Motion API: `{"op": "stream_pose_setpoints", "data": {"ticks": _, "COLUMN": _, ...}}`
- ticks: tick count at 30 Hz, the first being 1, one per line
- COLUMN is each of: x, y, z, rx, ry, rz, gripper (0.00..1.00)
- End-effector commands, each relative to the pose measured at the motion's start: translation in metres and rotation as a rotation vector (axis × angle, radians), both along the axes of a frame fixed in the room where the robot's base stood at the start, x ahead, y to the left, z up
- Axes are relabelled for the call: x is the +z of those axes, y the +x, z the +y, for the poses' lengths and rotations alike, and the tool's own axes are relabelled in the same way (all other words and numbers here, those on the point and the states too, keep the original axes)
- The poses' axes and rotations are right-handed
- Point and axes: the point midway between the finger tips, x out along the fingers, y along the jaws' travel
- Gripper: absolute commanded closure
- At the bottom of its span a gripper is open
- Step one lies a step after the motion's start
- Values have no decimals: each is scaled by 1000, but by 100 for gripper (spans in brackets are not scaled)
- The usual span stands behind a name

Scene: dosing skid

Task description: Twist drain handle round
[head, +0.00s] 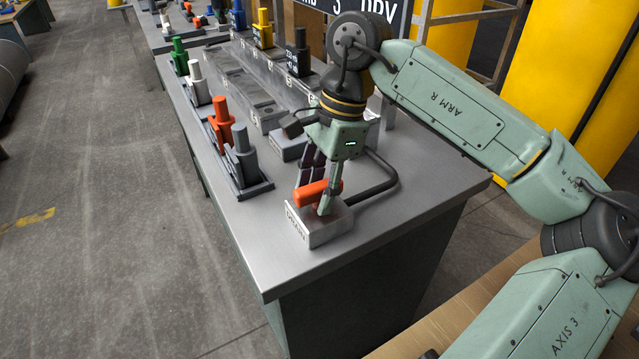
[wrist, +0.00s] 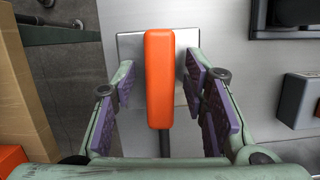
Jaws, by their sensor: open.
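The drain handle (head: 309,192) is an orange lever on top of a small grey metal box (head: 318,230) near the front edge of the bench. In the wrist view the orange handle (wrist: 159,78) runs lengthwise up the picture, over the box's plate (wrist: 128,49). My gripper (head: 326,190) is down at the handle, pointing downward. In the wrist view its purple-padded fingers (wrist: 159,90) stand on either side of the handle, with a gap visible on both sides. The gripper is open. In the head view the fingers partly hide the handle's right end.
A dark pipe (head: 385,180) curves from the box's right side. A rack of coloured plugs (head: 222,122) stands to the left, with another grey box (head: 288,146) behind the gripper. The bench's front corner (head: 268,265) is bare.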

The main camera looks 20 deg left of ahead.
Motion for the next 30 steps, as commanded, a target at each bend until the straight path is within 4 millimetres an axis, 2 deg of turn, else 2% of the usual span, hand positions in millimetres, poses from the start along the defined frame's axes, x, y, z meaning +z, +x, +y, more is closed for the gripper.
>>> {"op": "stream_pose_setpoints", "data": {"ticks": 5, "x": 0, "y": 0, "z": 0, "rx": 0, "ry": 0, "rz": 0, "gripper": 47}}
{"op": "stream_pose_setpoints", "data": {"ticks": 15, "x": 3, "y": 0, "z": 0, "rx": -1, "ry": 0, "rz": -1, "gripper": 47}}
{"op": "stream_pose_setpoints", "data": {"ticks": 30, "x": 51, "y": 0, "z": 0, "rx": -1, "ry": 0, "rz": -1, "gripper": 47}}
